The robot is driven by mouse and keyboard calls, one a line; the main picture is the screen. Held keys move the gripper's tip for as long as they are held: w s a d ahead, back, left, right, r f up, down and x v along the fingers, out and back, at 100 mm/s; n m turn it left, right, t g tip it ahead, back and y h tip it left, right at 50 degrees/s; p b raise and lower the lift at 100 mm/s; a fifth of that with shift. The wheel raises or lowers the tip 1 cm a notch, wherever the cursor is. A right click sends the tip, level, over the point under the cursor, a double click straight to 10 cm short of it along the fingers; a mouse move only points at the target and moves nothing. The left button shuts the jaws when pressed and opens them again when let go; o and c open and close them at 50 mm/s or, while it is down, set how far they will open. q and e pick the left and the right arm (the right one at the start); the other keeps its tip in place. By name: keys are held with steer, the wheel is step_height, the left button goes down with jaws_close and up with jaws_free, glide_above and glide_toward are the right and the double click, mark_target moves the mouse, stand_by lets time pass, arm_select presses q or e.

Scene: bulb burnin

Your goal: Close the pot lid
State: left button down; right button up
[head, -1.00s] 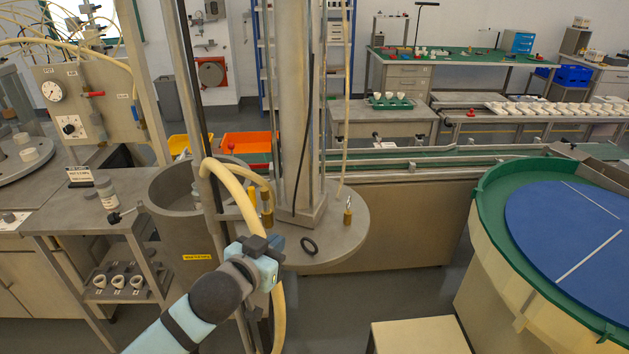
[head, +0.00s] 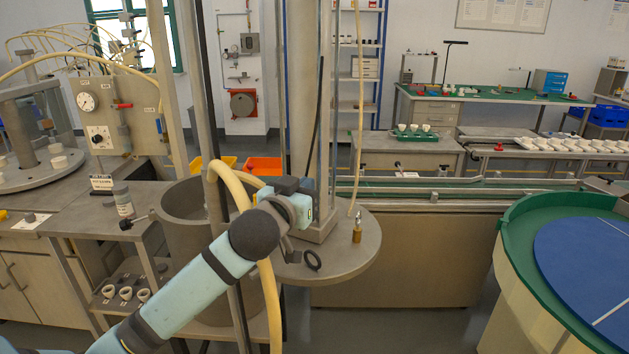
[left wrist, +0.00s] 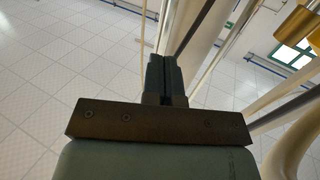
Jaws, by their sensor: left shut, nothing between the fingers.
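The grey pot (head: 178,222) stands left of centre in the head view, its round top open and its lower right side hidden by my left arm. A round grey plate (head: 350,268) sits right of the pot; I cannot tell if it is the pot lid. My left gripper (head: 290,186) is over the left part of this plate in the picture, near the yellowish hose, and I cannot tell whether it touches anything. In the left wrist view the left gripper (left wrist: 165,75) has its two dark fingers together with nothing between them. My right gripper is not seen.
A thick yellowish hose (head: 232,185) and upright metal posts stand close to my left arm. A black ring (head: 312,260) and a brass fitting (head: 357,234) are at the plate. A green-rimmed blue round table (head: 590,260) stands at the right. A brass cylinder (left wrist: 300,28) shows in the wrist view.

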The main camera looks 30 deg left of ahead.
mark_target(319, 174)
arm_select(q)
steer(key=w, duration=0.3)
steer(key=shift+w+a, duration=0.25)
steer(key=shift+w, duration=0.35)
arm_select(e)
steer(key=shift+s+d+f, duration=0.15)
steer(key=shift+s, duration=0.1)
arm_select(q)
steer(key=shift+w+a, duration=0.1)
steer(key=shift+w, duration=0.1)
